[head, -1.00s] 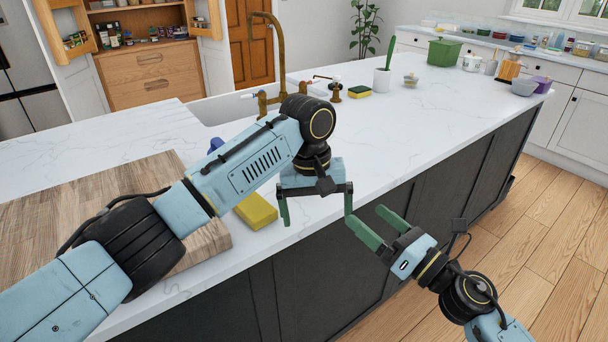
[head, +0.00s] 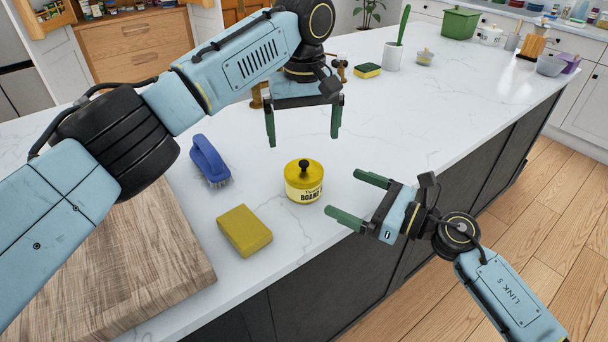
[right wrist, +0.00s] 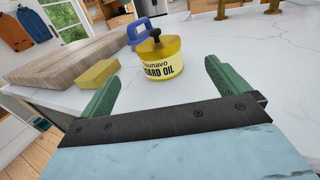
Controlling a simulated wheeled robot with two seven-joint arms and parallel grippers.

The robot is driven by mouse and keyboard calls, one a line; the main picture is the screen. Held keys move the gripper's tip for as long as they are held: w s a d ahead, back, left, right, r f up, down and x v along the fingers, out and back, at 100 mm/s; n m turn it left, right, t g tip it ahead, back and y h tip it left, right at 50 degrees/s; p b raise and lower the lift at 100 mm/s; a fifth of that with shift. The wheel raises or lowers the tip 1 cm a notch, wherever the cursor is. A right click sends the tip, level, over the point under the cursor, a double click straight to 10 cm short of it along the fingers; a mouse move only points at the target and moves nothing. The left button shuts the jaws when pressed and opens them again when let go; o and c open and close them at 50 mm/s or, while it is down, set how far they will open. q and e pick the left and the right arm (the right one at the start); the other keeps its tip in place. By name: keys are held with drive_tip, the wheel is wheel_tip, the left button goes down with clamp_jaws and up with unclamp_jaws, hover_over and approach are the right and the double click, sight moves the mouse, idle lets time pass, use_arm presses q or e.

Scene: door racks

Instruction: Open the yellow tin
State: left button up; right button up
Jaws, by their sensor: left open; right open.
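The yellow tin (head: 304,184) stands upright on the white counter near its front edge. Its yellow lid (head: 303,170) with a black knob is on. The tin also shows in the right wrist view (right wrist: 160,60), ahead of the fingers, with part of a board oil label. My left gripper (head: 304,130) is open and empty, above and behind the tin, fingers pointing down. My right gripper (head: 346,196) is open and empty at the counter's front edge, right of the tin, fingers pointing left towards it. Neither gripper touches the tin.
A yellow sponge (head: 244,231) and a blue brush (head: 210,160) lie left of the tin. A wooden board (head: 150,255) lies further left. A white pot with a green-handled tool (head: 394,56) and a green-yellow sponge (head: 367,70) stand further back.

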sight(303, 164)
use_arm(q)
drive_tip(key=shift+s, duration=0.2)
use_arm(e)
drive_tip(key=x, duration=0.9)
drive_tip(key=shift+a+r, duration=0.15)
drive_tip(key=shift+a, duration=0.15)
drive_tip(key=shift+x, duration=0.75)
drive_tip(key=c, duration=1.4)
use_arm(q)
drive_tip(key=c, duration=0.3)
drive_tip(key=shift+s+r+m+t, duration=0.4)
drive_tip(key=shift+m+t, duration=0.2)
drive_tip(key=shift+m, duration=0.4)
drive_tip(key=shift+c, duration=0.2)
drive_tip(key=s+a+r+m+t+h, duration=0.1)
drive_tip(key=s+r+m+t, duration=0.2)
drive_tip(key=s+m, duration=0.1)
drive_tip(key=x, duration=1.2)
drive_tip(key=shift+f, duration=0.1)
